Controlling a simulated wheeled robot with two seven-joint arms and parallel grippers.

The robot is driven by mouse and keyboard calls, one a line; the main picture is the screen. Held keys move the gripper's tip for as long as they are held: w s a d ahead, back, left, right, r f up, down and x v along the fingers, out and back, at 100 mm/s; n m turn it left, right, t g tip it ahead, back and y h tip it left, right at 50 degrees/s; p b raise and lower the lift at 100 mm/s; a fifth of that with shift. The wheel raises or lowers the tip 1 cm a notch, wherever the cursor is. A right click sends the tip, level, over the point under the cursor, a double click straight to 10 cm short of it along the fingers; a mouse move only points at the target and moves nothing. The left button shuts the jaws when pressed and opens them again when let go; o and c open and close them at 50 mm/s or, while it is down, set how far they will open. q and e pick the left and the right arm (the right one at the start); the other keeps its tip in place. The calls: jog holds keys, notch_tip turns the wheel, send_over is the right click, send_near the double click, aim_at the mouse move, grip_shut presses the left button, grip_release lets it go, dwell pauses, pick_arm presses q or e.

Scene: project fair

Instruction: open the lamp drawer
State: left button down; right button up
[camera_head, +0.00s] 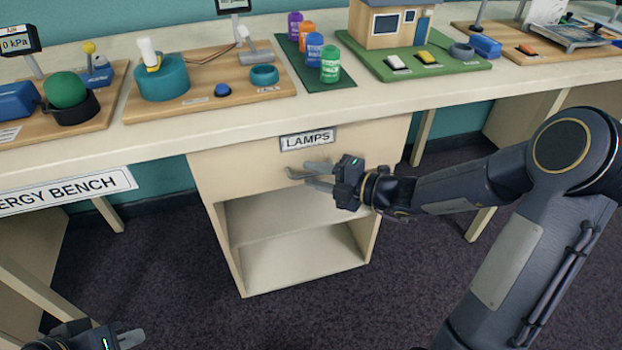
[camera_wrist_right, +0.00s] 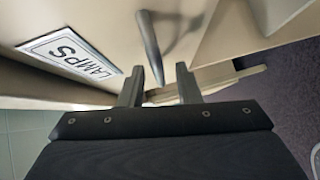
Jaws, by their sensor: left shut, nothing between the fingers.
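The lamp drawer (camera_head: 240,167) has a pale front under the bench top, with a "LAMPS" label (camera_head: 308,139) at its upper edge. The label also shows in the right wrist view (camera_wrist_right: 70,53). The drawer looks shut. Its grey bar handle (camera_wrist_right: 150,45) stands out from the front, in line with the gap between my right fingers. My right gripper (camera_head: 303,177) is open at the handle, below the label; I cannot tell whether it touches. In the head view the fingers partly hide the handle. My left gripper (camera_head: 130,339) is shut and empty at the bottom left, far from the drawer.
An open shelf (camera_head: 300,250) lies below the drawer and is empty. The bench top (camera_head: 330,105) carries boards with a teal pot (camera_head: 162,80), coloured cans (camera_head: 330,65) and a model house (camera_head: 388,25). An "ENERGY BENCH" sign (camera_head: 65,190) hangs at left. The dark carpet (camera_head: 160,270) in front is clear.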

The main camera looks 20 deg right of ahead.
jog(key=shift+w+a+f, duration=0.1)
jog(key=shift+w+a, duration=0.35)
jog(key=shift+a, duration=0.05)
grip_shut()
